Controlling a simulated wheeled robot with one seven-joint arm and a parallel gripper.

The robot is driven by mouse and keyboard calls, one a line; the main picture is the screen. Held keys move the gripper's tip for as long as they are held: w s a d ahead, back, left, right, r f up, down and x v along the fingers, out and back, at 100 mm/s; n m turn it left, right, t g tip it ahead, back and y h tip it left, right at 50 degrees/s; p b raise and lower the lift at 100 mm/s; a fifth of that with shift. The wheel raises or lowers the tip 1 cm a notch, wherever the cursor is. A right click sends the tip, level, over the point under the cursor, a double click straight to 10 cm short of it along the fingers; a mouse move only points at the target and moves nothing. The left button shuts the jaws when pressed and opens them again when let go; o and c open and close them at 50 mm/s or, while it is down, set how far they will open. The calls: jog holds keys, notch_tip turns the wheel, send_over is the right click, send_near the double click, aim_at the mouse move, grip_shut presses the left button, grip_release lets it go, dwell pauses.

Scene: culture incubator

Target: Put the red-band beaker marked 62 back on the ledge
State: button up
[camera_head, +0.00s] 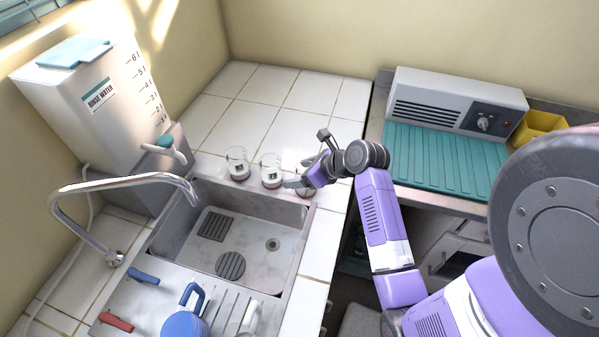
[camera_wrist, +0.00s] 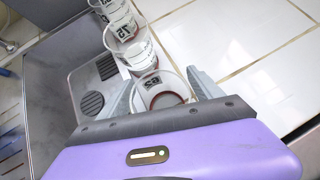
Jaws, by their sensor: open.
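The beaker marked 62 (camera_wrist: 152,84) is clear glass with a dark red band low down. In the wrist view it sits between the two spread fingers of my gripper (camera_wrist: 163,94), and I see no clear finger contact. In the head view this beaker (camera_head: 305,189) is partly hidden by my gripper (camera_head: 299,176). It appears to stand on the white tiled ledge (camera_head: 215,168) behind the sink, at the right end of a row. My gripper is open and low around it.
Two similar beakers stand to its left on the ledge, a middle one (camera_head: 270,172) close by and a far one (camera_head: 238,164). The sink (camera_head: 255,230) lies in front. A faucet (camera_head: 125,183) and rinse water tank (camera_head: 95,100) are left. Tiles behind are clear.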

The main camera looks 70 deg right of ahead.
jog(key=shift+r, duration=0.1)
jog(key=v, duration=1.2)
jog(key=a+f+n, duration=0.2)
jog(key=a+n, duration=0.3)
jog(key=a+f+n+h, duration=0.1)
jog(key=a+f+n, duration=0.1)
jog(key=a+n, duration=0.3)
jog(key=a+f+n, duration=0.1)
jog(key=a+n, duration=0.4)
jog(key=shift+s+a+f+n+t+h, duration=0.2)
jog(key=shift+s+f+n+t+h, duration=0.2)
jog(key=s+a+r+n+t+y, duration=0.1)
jog(key=s+a+r+n, duration=0.3)
jog(key=n, duration=0.7)
jog(key=s+a+r+n+t+y, duration=0.2)
jog(key=s+a+r+n+t, duration=0.2)
jog(key=a+r+n, duration=0.3)
jog(key=s+a+n, duration=0.1)
jog(key=a+n, duration=0.2)
jog(key=n, duration=0.1)
jog(key=shift+s+r, duration=0.3)
jog(key=shift+r, duration=0.1)
jog(key=shift+a, duration=0.15)
notch_tip(320, 180, down, 4)
jog(key=b, duration=0.4)
jog(key=shift+f, duration=0.25)
